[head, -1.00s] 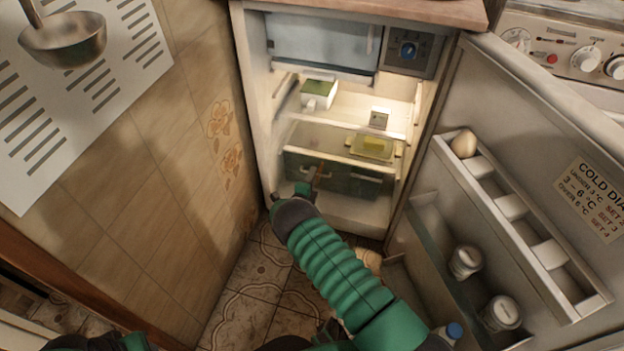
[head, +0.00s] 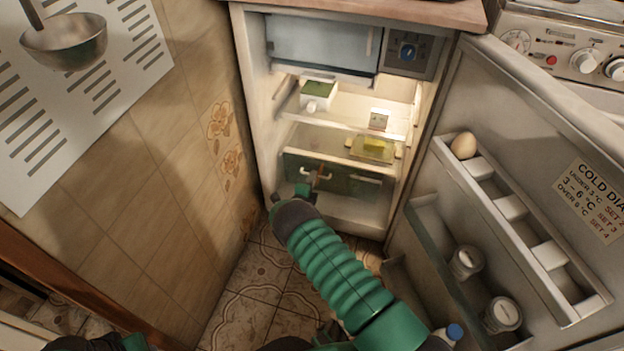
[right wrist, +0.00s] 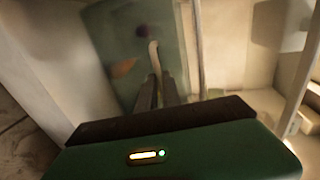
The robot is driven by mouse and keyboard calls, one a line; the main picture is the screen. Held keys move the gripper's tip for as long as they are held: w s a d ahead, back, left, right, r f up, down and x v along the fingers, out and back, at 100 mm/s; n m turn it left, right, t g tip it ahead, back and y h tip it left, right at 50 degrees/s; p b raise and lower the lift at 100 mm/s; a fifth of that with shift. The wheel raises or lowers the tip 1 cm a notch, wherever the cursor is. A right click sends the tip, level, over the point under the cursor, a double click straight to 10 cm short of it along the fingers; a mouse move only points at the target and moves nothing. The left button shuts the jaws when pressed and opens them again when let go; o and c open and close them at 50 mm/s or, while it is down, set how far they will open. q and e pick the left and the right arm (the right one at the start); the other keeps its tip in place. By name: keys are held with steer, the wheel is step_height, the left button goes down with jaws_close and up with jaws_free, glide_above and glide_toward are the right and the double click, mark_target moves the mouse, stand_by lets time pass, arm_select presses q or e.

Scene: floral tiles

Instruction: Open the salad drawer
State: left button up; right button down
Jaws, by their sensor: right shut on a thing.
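The salad drawer (head: 345,187) is the dark green, see-through-looking front low in the open fridge, and it looks closed or nearly so. It has a pale handle on its left part and another pale handle (head: 370,180) on its right. My right gripper (head: 311,181) is at the left handle. In the right wrist view my right gripper (right wrist: 161,88) is shut on this pale handle (right wrist: 154,55), in front of the green drawer front (right wrist: 120,45). An orange and a dark patch show on or through that front. My left gripper does not show clearly.
The fridge door (head: 520,140) stands wide open on the right, with an egg (head: 464,146) and jars (head: 466,262) in its racks. A shelf above the drawer holds a yellow item in a dish (head: 373,148). A tiled wall (head: 160,170) is close on the left.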

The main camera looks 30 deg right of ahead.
steer(key=shift+a+f, duration=0.1)
steer(key=shift+f, duration=0.05)
stand_by(0.5)
steer(key=f+p+v, duration=0.2)
steer(key=p+v, duration=0.2)
steer(key=v, duration=0.5)
steer(key=f+p+v, duration=0.2)
steer(key=p+v, duration=0.3)
steer(key=v, duration=0.4)
steer(key=shift+s+a, duration=0.5)
steer(key=shift+s, duration=0.15)
steer(key=shift+r, duration=0.15)
steer(key=c, duration=1.5)
jaws_free()
steer(key=shift+w, duration=0.1)
steer(key=shift+r, duration=0.1)
